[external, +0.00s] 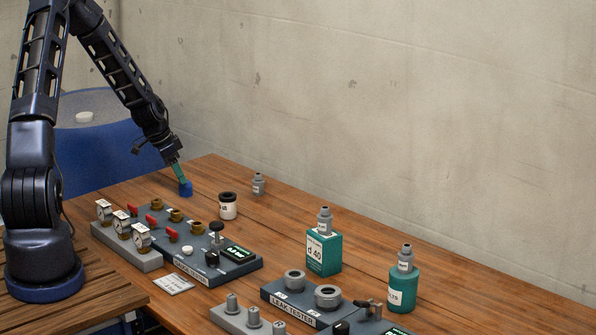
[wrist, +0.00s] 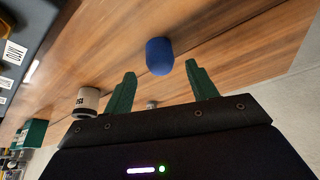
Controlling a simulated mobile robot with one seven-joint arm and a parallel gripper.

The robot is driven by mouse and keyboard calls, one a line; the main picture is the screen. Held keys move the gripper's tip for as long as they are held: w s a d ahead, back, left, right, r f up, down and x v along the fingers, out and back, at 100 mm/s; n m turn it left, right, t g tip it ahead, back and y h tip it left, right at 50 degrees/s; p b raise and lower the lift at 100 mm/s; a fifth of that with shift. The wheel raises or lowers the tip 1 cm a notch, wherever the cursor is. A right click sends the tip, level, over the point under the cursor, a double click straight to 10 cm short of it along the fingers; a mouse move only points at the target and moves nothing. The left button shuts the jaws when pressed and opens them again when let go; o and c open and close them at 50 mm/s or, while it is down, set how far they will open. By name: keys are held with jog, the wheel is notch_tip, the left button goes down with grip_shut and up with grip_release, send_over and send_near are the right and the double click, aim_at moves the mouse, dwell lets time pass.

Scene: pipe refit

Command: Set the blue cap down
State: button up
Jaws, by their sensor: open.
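The blue cap (external: 186,188) stands on the wooden table at its far left part, beyond the valve panel. In the wrist view the blue cap (wrist: 159,56) lies ahead of and between my two green fingertips, with space on both sides. My gripper (external: 179,173) is just above the cap in the external view, pointing down at a slant. The same gripper (wrist: 160,85) shows open and empty in the wrist view. I cannot tell whether a fingertip touches the cap.
A white jar with a black lid (external: 228,205) and a small grey bottle (external: 258,184) stand right of the cap. The valve panel (external: 240,266) with gauges and red handles is in front. A teal box (external: 323,252) and teal bottle (external: 403,287) stand further right. A blue bin (external: 110,150) is behind.

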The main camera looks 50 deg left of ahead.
jog(key=v, duration=0.8)
jog(key=s+d+r+n+y, duration=0.1)
jog(key=s+d+r, duration=0.5)
jog(key=d+r, duration=0.4)
jog(key=s+d+r+n+y, duration=0.1)
jog(key=s+d+r+y, duration=0.1)
jog(key=s+d+r, duration=0.65)
jog(key=s+d+r+n, duration=0.1)
jog(key=s+d+r, duration=0.2)
jog(key=s, duration=0.3)
jog(key=s+d+r, duration=0.4)
jog(key=s+d, duration=0.1)
jog(key=s, duration=0.1)
jog(key=s+d+r+n+h, duration=0.1)
jog(key=s+d+r, duration=0.2)
jog(key=s, duration=0.4)
jog(key=shift+d+r+n+t, duration=0.25)
jog(key=shift+d+n+t, duration=0.05)
jog(key=shift+d, duration=0.4)
